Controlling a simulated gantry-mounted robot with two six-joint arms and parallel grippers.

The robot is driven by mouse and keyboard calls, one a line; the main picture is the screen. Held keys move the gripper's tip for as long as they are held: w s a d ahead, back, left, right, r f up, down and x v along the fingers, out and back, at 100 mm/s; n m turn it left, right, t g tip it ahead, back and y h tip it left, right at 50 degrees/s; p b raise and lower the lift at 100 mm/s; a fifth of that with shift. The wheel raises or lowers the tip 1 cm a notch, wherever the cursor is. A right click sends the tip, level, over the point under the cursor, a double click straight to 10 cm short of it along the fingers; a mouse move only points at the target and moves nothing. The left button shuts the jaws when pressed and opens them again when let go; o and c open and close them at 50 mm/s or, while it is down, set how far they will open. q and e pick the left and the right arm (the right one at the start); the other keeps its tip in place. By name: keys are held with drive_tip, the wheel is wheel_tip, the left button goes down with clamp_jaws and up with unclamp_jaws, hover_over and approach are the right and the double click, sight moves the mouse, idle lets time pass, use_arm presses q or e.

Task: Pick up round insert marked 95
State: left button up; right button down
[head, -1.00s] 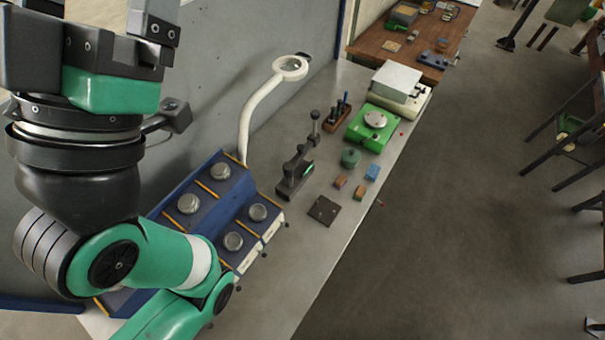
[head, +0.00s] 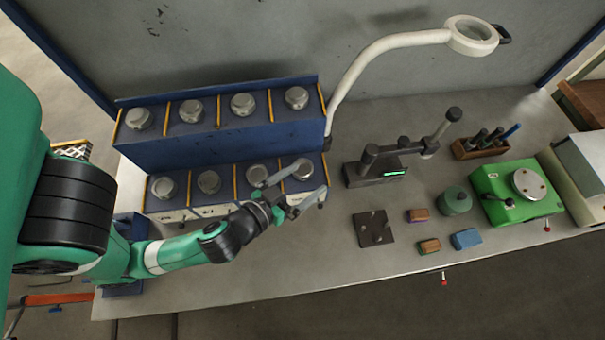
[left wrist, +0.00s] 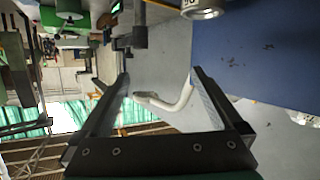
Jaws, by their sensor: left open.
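Several round grey metal inserts sit in a blue two-tier rack (head: 230,139). Its upper row holds inserts including a left one (head: 138,118) and a right one (head: 296,97). Its lower row includes a left one (head: 163,187) and the rightmost one (head: 303,170). Their numbers are too small to read in the head view. My left gripper (head: 313,178) is open, its fingers near the rightmost lower insert; contact cannot be told. In the left wrist view the open fingers (left wrist: 160,75) have nothing between them, and a round insert (left wrist: 204,9) with a cut-off marking shows at the top edge.
A white magnifier lamp (head: 380,50) rises at the rack's right end. To the right stand a dark stand (head: 377,168), a dark plate (head: 373,229), small blocks (head: 467,239), a green pot (head: 455,201) and a green device (head: 515,192). The bench front (head: 230,270) is mostly clear.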

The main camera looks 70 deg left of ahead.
use_arm(q)
drive_tip(key=g+b, duration=0.1)
approach(303, 168)
drive_tip(key=d, duration=0.2)
drive_tip(key=shift+y, duration=0.3)
drive_tip(key=p+x, duration=0.1)
drive_tip(key=x, duration=0.1)
drive_tip(key=p+x, duration=0.1)
drive_tip(key=x, duration=0.2)
drive_tip(key=shift+s+a, duration=0.15)
drive_tip(key=shift+a, duration=0.25)
drive_tip(key=shift+w+a+f, duration=0.15)
drive_tip(key=shift+w+f, duration=0.05)
drive_tip(key=shift+w, duration=0.05)
drive_tip(key=x, duration=0.4)
drive_tip(key=shift+a+p, duration=0.3)
drive_tip(key=shift+p, duration=0.1)
drive_tip(key=shift+w+a+f, duration=0.2)
drive_tip(key=shift+w, duration=0.15)
clamp_jaws()
drive_tip(key=shift+r, duration=0.1)
use_arm(e)
drive_tip(key=shift+w+r, duration=0.1)
drive_tip(key=shift+r, duration=0.15)
